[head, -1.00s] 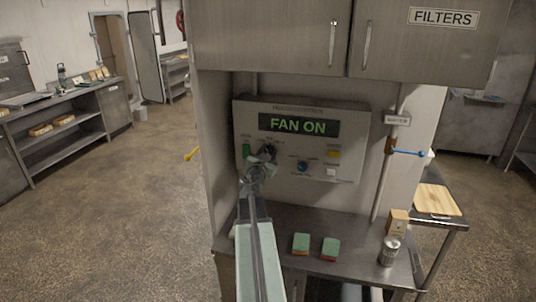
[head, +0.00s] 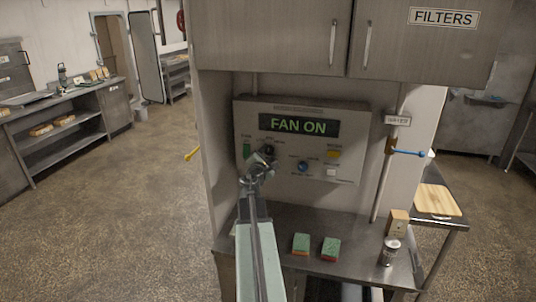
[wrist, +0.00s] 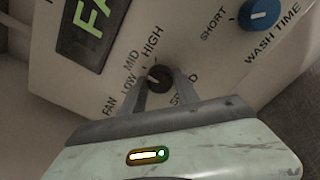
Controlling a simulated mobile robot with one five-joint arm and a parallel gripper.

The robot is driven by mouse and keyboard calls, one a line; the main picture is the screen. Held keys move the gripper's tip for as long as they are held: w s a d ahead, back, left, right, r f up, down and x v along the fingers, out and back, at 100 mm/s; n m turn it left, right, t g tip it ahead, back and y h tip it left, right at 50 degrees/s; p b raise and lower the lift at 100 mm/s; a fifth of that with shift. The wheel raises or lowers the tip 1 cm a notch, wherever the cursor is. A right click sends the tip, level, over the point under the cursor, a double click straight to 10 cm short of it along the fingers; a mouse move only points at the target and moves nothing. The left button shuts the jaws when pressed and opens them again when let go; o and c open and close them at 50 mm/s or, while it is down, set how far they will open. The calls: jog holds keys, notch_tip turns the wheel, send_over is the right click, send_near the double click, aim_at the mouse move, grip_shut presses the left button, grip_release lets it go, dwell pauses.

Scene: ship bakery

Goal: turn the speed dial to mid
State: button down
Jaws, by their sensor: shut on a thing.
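The speed dial (wrist: 160,77) is a small black knob on the grey control panel (head: 350,125). It shows in the wrist view among the labels LOW, MID and HIGH; the SPEED label is partly covered by a finger. A pale mark on the knob lies on its left side, toward LOW and MID; its exact setting is hard to tell. My gripper (wrist: 160,84) has one finger on each side of the knob and is shut on it. In the head view my gripper (head: 262,163) partly covers the dial (head: 268,149) from below. The panel display (head: 298,126) reads FAN ON.
Two sponges (head: 301,244) and a can (head: 389,252) stand on the counter below. Cabinets (head: 270,35) hang above.

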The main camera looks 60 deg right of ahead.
jog(key=c, duration=0.9)
grip_release()
jog(key=shift+a, duration=0.1)
jog(key=v, duration=0.7)
jog(key=shift+a, duration=0.3)
